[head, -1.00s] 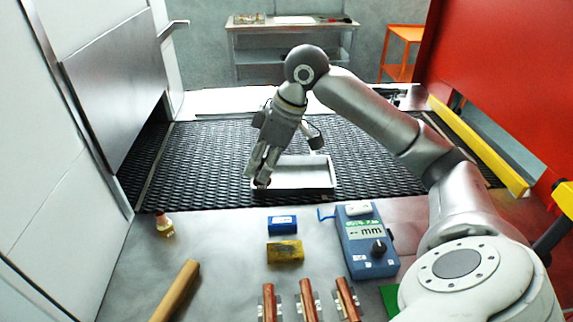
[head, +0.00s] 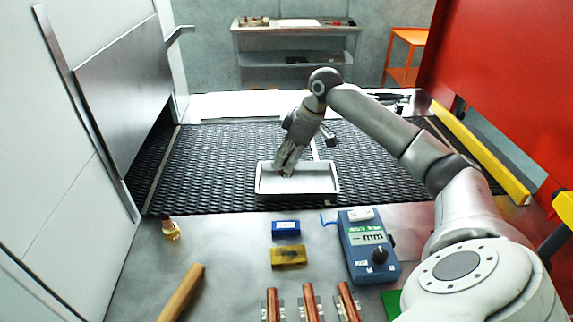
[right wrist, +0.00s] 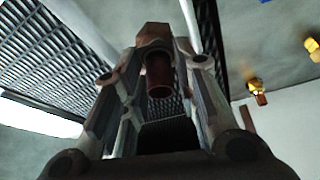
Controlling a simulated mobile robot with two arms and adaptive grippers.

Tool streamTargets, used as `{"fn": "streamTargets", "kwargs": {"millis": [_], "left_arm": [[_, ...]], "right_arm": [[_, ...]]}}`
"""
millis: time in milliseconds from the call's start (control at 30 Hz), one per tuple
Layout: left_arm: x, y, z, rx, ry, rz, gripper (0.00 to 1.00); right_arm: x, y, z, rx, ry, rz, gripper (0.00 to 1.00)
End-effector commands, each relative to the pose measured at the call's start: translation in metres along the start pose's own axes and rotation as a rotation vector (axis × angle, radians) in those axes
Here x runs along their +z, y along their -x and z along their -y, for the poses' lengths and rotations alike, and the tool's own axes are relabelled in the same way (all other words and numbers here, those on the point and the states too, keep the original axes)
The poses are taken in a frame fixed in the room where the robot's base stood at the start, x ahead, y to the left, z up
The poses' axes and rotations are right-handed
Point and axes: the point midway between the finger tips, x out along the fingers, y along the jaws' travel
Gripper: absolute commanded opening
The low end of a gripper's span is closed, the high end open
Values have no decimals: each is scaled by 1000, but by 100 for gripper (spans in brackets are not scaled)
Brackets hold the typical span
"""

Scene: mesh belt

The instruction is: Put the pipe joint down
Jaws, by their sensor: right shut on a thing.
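My right gripper (head: 285,173) is over the left half of a shallow grey metal tray (head: 320,190) on the dark mesh belt (head: 215,160). It points down. In the right wrist view the fingers (right wrist: 158,65) are shut on a reddish-brown copper pipe joint (right wrist: 159,78), whose open end faces the camera. In the head view only a small brown bit of the joint shows at the fingertips. I cannot tell whether it touches the tray floor. My left gripper is not in view.
A yellow rail (head: 480,155) runs along the belt's right side.

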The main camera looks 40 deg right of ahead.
Motion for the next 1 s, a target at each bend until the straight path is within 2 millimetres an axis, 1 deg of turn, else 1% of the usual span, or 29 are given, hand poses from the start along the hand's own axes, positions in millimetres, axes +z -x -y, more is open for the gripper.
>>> {"fn": "streamTargets", "kwargs": {"millis": [33, 100, 367, 400, 500, 600, 967, 1000], "left_arm": [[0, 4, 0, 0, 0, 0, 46], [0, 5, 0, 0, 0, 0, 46], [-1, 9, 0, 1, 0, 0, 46], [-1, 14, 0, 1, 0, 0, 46], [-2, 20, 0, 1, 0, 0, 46], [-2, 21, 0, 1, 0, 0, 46], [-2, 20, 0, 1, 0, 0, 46], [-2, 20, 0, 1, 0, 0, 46]], "right_arm": [[0, -5, -6, -1, -3, -2, 0], [1, -13, -12, 0, -2, -3, 0], [5, -29, -24, 0, -2, -2, 0], [9, -34, -23, -2, -2, 2, 0], [14, -47, -23, 1, 0, -1, 0], [17, -54, -23, 2, 0, -2, 0], [18, -58, -23, 2, 0, -2, 0], [18, -58, -23, 2, 0, -1, 33]]}}
